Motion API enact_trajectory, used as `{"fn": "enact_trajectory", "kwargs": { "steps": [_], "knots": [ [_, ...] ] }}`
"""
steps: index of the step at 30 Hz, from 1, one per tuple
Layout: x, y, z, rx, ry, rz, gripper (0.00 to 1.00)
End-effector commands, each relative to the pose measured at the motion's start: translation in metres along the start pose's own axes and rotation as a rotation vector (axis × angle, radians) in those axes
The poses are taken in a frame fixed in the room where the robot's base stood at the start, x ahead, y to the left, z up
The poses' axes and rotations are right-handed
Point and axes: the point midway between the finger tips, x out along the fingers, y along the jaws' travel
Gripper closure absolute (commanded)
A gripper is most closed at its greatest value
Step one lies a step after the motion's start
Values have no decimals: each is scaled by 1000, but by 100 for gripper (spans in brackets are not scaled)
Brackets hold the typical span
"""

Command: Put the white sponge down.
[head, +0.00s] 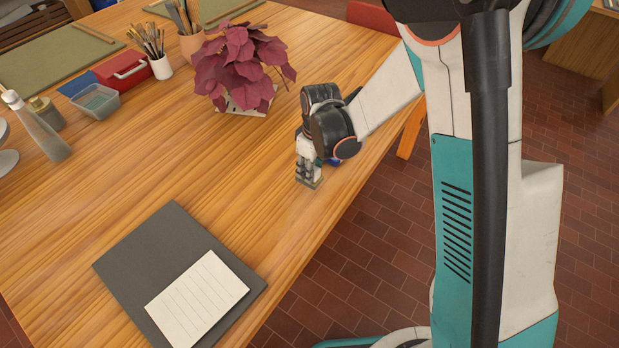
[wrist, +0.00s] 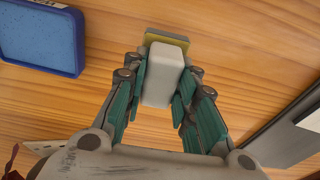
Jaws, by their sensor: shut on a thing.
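The white sponge (wrist: 165,75) stands between the fingers of my gripper (wrist: 162,88) in the wrist view, and the fingers are shut on it from both sides. A flat yellow-and-grey piece (wrist: 158,37) shows just beyond and below the sponge; whether the two touch I cannot tell. In the head view my gripper (head: 308,174) points down close over the wooden table (head: 180,165), near its right edge. A small greenish piece shows at the fingertips there. The sponge is mostly hidden by the gripper in that view.
A blue item with a dark rim (wrist: 40,35) lies close by, mostly hidden behind my gripper in the head view. The dark red plant (head: 243,65) stands behind. A grey folder (head: 130,265) with a lined white pad (head: 198,300) lies in front.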

Motion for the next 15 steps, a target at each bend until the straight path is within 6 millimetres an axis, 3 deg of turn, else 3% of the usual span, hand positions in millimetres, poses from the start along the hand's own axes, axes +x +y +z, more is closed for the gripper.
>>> {"fn": "enact_trajectory", "kwargs": {
  "steps": [6,15],
  "knots": [
    [33,0,4,0,0,0,96],
    [36,0,4,0,0,0,96]
  ]
}}
